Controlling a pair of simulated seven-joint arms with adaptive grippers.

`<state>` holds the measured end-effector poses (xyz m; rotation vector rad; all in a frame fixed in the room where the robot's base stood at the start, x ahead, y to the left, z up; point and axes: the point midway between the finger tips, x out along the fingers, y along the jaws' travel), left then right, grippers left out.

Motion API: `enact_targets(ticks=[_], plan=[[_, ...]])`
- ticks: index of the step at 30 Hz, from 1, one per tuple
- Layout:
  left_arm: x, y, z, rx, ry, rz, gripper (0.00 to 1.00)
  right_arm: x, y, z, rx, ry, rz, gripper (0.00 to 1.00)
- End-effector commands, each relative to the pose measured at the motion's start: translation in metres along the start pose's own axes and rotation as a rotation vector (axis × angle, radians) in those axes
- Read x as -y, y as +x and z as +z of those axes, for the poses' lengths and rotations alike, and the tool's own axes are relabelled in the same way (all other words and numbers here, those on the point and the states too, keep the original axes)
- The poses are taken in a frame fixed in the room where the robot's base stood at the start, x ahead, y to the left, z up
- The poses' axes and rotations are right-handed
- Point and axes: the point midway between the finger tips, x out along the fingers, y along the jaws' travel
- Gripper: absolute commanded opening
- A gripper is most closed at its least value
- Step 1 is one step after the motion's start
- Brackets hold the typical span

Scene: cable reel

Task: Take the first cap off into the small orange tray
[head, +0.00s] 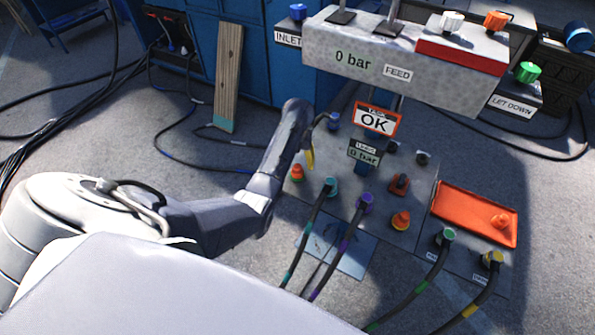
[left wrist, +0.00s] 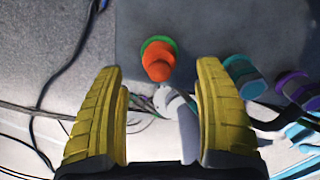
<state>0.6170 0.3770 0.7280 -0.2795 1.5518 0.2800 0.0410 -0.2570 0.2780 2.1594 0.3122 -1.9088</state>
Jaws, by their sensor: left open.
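An orange cap (head: 297,172) stands on the grey floor panel at the left, and it also shows in the left wrist view (left wrist: 158,62) with a green ring at its base. My left gripper (head: 311,158) is just above and beside this cap, partly hidden by its own arm. In the left wrist view its yellow fingers (left wrist: 160,110) are wide apart with nothing between the tips, and the cap sits beyond them. A second orange cap (head: 401,220) with a yellow base stands further right on the panel. The small orange tray (head: 462,212) lies at the right with an orange cap (head: 502,220) in it.
A teal plug (head: 330,187) and a purple plug (head: 365,202) with cables stand right of the left cap. Green and yellow plugs (head: 493,259) stand below the tray. A grey console (head: 400,65) with gauges and knobs overhangs the panel at the back.

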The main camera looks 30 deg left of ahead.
Motion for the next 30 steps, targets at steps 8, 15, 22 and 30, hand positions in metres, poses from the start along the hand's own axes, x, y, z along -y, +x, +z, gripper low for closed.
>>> enact_targets(ticks=[8,15,22,30], plan=[[-0.001,0.027,-0.003,-0.005,-0.001,0.001,0.70,0.000,0.000,0.000,0.000,0.000,0.000,0.44],[-0.001,0.049,-0.002,-0.003,-0.001,0.001,0.70,0.000,0.000,0.000,0.000,0.000,0.000,0.44],[-0.001,0.053,-0.002,-0.001,0.000,0.000,0.70,0.000,0.000,0.000,0.000,0.000,0.000,0.44],[-0.001,0.052,-0.002,-0.001,0.000,0.000,0.54,0.000,0.000,0.000,0.000,0.000,0.000,0.44]])
